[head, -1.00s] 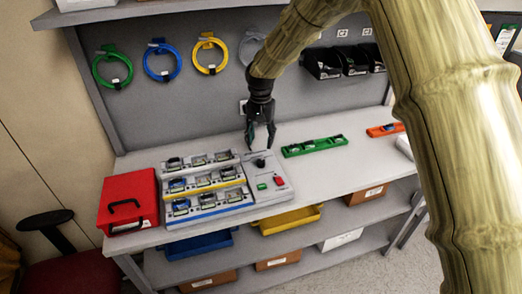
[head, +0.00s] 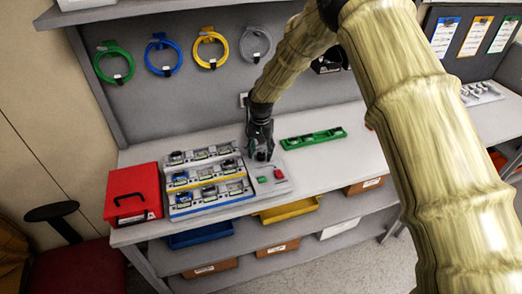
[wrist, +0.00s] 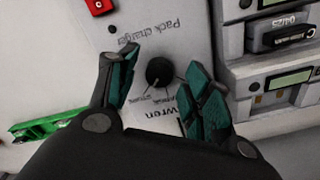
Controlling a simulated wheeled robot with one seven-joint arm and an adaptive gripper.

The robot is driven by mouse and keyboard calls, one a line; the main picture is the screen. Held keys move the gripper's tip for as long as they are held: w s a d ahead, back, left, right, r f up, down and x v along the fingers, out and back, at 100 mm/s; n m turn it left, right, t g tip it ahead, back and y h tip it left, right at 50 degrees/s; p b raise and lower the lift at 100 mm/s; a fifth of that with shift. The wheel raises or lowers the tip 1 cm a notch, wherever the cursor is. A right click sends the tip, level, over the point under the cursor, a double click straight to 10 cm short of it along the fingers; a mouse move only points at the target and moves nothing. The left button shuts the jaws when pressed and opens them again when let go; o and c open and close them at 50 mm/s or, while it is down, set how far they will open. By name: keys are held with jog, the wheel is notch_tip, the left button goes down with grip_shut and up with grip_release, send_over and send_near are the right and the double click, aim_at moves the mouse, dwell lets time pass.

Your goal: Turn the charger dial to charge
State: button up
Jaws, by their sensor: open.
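The charger (head: 216,182) is a grey-white unit on the bench with rows of battery packs and a control panel at its right. Its black round dial (wrist: 158,73) sits on the panel, with a light pointer line and small lettering beside it in the wrist view. My gripper (wrist: 162,85) is open, with one teal-padded finger on each side of the dial. I cannot tell whether either finger touches it. In the head view my gripper (head: 262,152) is low over the panel and hides most of the dial. The setting at the pointer is too small to read.
A red switch (wrist: 99,5) and a green button (head: 263,179) are on the panel. A green holder (head: 313,138) lies on the bench to the right. A red case (head: 133,194) stands left of the charger. Coiled cables hang on the back wall.

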jog(key=shift+w+f, duration=0.15)
jog(key=shift+f, duration=0.4)
jog(key=shift+r, duration=0.1)
jog(key=c, duration=1)
jog(key=shift+c, duration=0.2)
jog(key=shift+n, duration=0.3)
jog(key=n+b, duration=0.2)
jog(key=n, duration=0.1)
jog(key=shift+f+b, duration=0.2)
jog(key=shift+b, duration=0.1)
jog(key=n+b, duration=0.1)
jog(key=n, duration=0.4)
jog(key=shift+d+r+b, duration=0.1)
jog(key=shift+b, duration=0.25)
